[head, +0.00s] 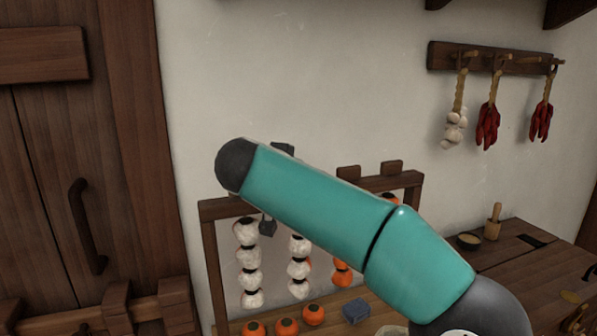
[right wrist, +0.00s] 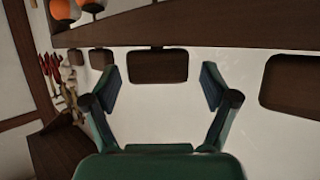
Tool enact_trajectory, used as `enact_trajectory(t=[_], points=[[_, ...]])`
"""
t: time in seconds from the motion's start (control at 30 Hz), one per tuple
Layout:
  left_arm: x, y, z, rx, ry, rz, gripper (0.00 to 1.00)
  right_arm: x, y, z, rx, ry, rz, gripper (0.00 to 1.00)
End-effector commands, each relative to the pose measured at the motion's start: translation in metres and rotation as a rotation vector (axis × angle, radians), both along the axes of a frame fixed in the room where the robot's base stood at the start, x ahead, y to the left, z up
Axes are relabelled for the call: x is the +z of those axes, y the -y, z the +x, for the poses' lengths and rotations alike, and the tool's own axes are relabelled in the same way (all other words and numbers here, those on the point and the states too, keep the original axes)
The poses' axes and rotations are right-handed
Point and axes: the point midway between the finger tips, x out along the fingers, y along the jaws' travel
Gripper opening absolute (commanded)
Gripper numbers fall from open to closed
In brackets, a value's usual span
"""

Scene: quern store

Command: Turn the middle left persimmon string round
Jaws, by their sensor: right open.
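Persimmon strings hang from a wooden rack (head: 211,209). The right wrist view is upside down. In it, the string's wooden tab (right wrist: 157,66) stands on the rack's top bar, between and beyond the fingertips of my right gripper (right wrist: 161,86). The gripper is open and empty, with wall visible between fingers and tab. In the head view my arm hides most of this gripper. My left gripper is not in view.
A pale string (head: 248,265) hangs to the left and an orange one (head: 342,273) to the right. Neighbouring tabs (head: 391,168) stand on the bar. Loose persimmons (head: 287,327) and a blue-grey block (head: 356,310) lie below. Chillies (head: 488,125) hang on the wall.

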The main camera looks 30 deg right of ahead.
Motion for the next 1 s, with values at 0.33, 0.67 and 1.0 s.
enact_trajectory(t=[0.33, 0.67, 1.0], points=[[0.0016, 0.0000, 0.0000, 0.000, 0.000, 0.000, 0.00, -0.0034, 0.0068, 0.0036, -0.001, 0.000, 0.000, 0.85], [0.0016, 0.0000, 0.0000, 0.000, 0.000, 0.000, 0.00, -0.0030, 0.0067, 0.0033, -0.001, 0.000, 0.000, 0.40], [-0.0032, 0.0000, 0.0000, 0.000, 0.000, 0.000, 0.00, -0.0038, 0.0066, 0.0031, 0.018, 0.004, 0.002, 0.25]])
